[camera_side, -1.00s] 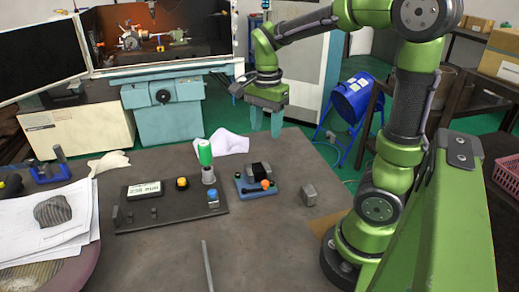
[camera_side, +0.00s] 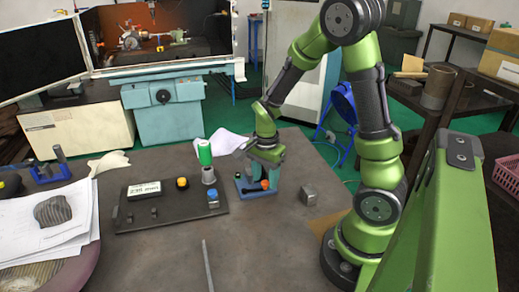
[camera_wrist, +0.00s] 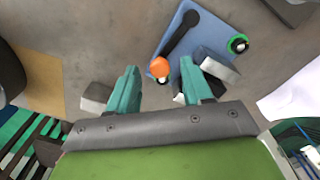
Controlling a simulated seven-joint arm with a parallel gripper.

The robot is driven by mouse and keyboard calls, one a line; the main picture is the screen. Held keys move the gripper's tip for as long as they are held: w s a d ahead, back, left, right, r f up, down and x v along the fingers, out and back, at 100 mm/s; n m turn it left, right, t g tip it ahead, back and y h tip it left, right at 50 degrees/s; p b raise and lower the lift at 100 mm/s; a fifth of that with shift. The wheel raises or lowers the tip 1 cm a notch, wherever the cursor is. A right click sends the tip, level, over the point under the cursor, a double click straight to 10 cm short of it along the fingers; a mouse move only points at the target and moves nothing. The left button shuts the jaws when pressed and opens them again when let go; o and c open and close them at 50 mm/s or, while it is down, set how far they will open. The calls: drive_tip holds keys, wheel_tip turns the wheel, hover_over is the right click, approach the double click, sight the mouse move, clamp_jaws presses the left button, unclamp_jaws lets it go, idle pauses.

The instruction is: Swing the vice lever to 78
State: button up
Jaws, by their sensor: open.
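The small vice has a blue base (camera_side: 241,185), also in the wrist view (camera_wrist: 186,15). Its black lever (camera_wrist: 180,35) ends in an orange knob (camera_wrist: 159,67), which also shows in the side view (camera_side: 265,185). A grey metal block (camera_wrist: 218,68) and a green ring with a dark centre (camera_wrist: 238,44) are on the vice. My gripper (camera_side: 264,182) is low over the vice, teal fingers pointing down. In the wrist view my gripper (camera_wrist: 160,86) is open, with the knob between and slightly beyond the fingertips. Contact cannot be told. No scale is readable.
A dark panel (camera_side: 160,216) left of the vice carries a white label, a yellow button and a blue button. A green-topped cylinder (camera_side: 205,153) stands near its back edge. A grey metal cube (camera_side: 309,195) sits right of the vice. A white cloth (camera_side: 228,142) lies behind.

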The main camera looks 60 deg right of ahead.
drive_tip(key=shift+f, duration=0.35)
clamp_jaws()
